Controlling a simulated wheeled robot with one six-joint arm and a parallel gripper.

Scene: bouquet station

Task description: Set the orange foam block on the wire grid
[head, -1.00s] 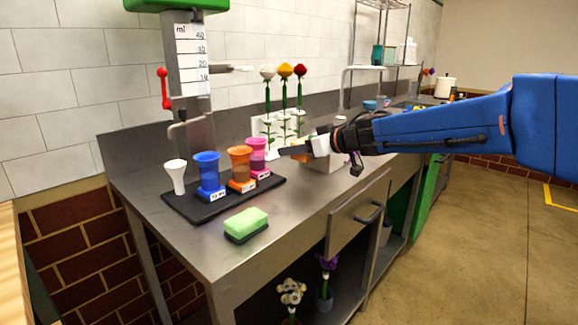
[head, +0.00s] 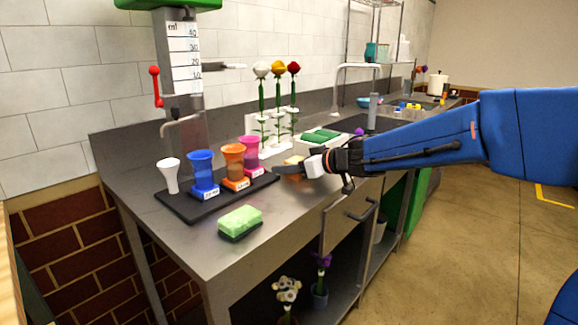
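A small orange piece (head: 293,160), which looks like the orange foam block, shows just behind the finger of my gripper (head: 287,170). It is partly hidden, and I cannot tell whether the fingers hold it or it rests on the counter. My gripper is low over the steel counter, right of the coloured cups, with a dark finger pointing left. I cannot make out the gap between the fingers. A wire grid is not clearly seen on the counter.
A black tray (head: 190,213) holds a white cup and blue, orange and pink cups. A green sponge (head: 239,221) lies at the front. A rack with three flowers (head: 262,125) and a green-topped pale box (head: 322,138) stand behind my gripper.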

